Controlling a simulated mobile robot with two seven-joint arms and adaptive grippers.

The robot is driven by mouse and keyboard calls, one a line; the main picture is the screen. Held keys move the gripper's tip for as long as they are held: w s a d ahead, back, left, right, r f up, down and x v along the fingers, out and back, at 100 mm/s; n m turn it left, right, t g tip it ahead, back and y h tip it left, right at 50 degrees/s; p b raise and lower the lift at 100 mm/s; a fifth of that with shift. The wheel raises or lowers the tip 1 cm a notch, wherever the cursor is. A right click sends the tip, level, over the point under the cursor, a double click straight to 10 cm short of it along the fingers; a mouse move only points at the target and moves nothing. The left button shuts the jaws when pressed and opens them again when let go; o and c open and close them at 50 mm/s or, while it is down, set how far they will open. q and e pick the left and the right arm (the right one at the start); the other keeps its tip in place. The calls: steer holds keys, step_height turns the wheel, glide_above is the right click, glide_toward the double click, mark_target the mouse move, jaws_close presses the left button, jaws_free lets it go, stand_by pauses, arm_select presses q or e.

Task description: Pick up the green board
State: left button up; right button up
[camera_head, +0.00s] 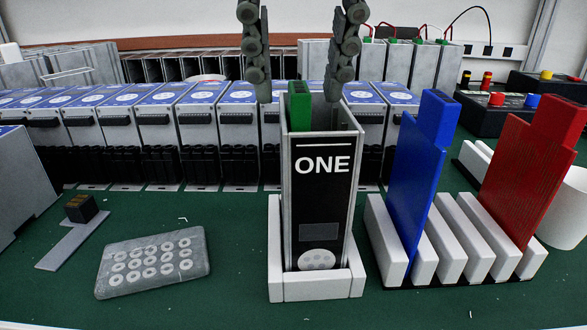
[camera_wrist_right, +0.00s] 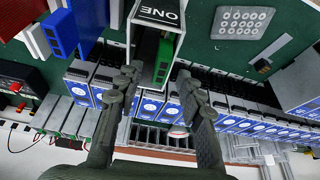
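The green board (camera_head: 299,106) stands upright inside an open-topped box marked ONE (camera_head: 321,215); only its upper end shows above the rim. The box sits in a white holder (camera_head: 316,286) on the green table. My right gripper (camera_head: 298,99) comes down from the top of the head view, open and empty, with one finger on each side of the board. In the right wrist view the green board (camera_wrist_right: 163,62) lies between the spread fingers (camera_wrist_right: 160,84), apart from both. The lower part of the board is hidden by the box. My left gripper is not in view.
A blue board (camera_head: 421,175) and a red board (camera_head: 530,165) stand in a white slotted rack (camera_head: 455,240) to the right. A grey plate with round marks (camera_head: 153,262) lies at left. A row of grey modules (camera_head: 200,115) stands behind. The front table area is clear.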

jaws_close()
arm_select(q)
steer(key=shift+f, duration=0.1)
